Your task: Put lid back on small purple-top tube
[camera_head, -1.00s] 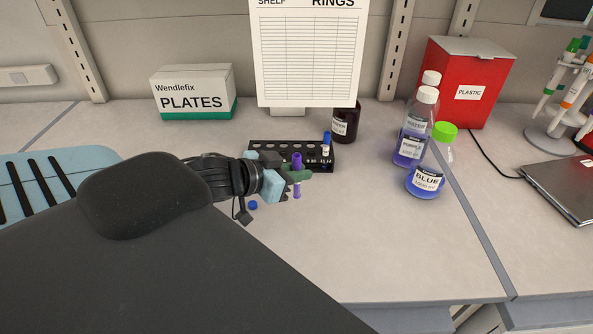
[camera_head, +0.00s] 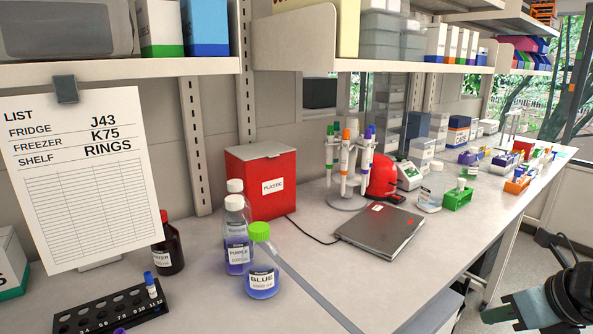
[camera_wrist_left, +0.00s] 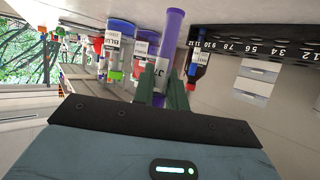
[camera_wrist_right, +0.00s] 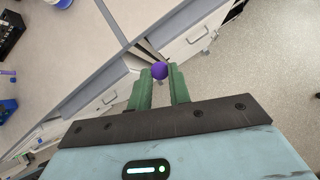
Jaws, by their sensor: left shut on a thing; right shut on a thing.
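My left gripper (camera_wrist_left: 160,84) is shut on a slim purple tube (camera_wrist_left: 171,38) with a white label. The tube's far end reaches to the top of the left wrist view; I cannot tell whether that end is open. A bit of purple (camera_head: 120,330) at the bottom edge of the head view may be this tube. My right gripper (camera_wrist_right: 160,88) is shut on a small round purple lid (camera_wrist_right: 159,70), held at the fingertips over the floor and drawers. In the head view the right gripper (camera_head: 492,314) is at the lower right, clear of the bench, far from the tube.
A black rack (camera_head: 95,318) with a blue-capped tube (camera_head: 152,288) stands at front left. Purple bottle (camera_head: 237,255), blue bottle (camera_head: 262,282) and dark bottle (camera_head: 168,252) stand behind it. A red plastic box (camera_head: 262,190) and laptop (camera_head: 380,230) are further right.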

